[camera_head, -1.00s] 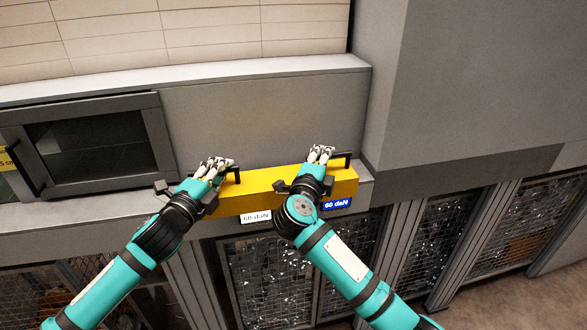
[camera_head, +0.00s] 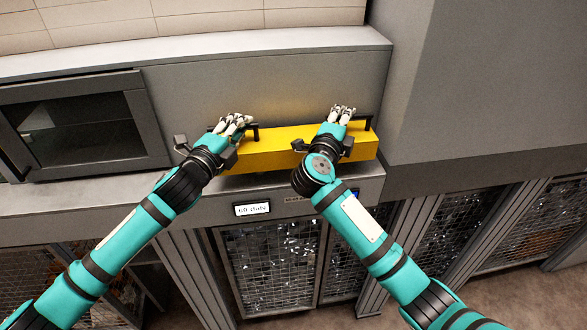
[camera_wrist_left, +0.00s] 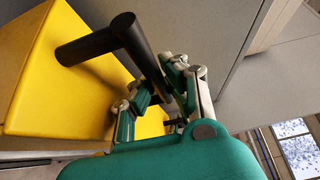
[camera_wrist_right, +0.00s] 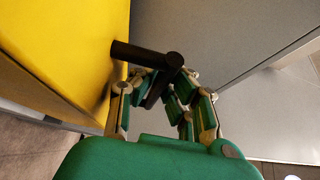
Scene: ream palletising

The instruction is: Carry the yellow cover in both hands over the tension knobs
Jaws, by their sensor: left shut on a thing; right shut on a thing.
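The yellow cover (camera_head: 270,153) is a long box with a black handle near each end. It lies level across the front of the grey machine, over its ledge; I cannot tell whether it touches the ledge. My left gripper (camera_head: 236,122) is shut on the left handle, which also shows in the left wrist view (camera_wrist_left: 88,46). My right gripper (camera_head: 341,113) is shut on the right handle, seen in the right wrist view (camera_wrist_right: 138,55). The cover's yellow side fills the left of both wrist views (camera_wrist_left: 60,85), (camera_wrist_right: 60,35). No tension knobs are visible.
A white display (camera_head: 252,209) reading 60 daN sits on the machine front below the cover; a blue display is mostly behind my right arm. A dark framed window (camera_head: 85,128) is at left. A grey cabinet wall (camera_head: 470,80) rises at right. Mesh doors (camera_head: 270,262) are below.

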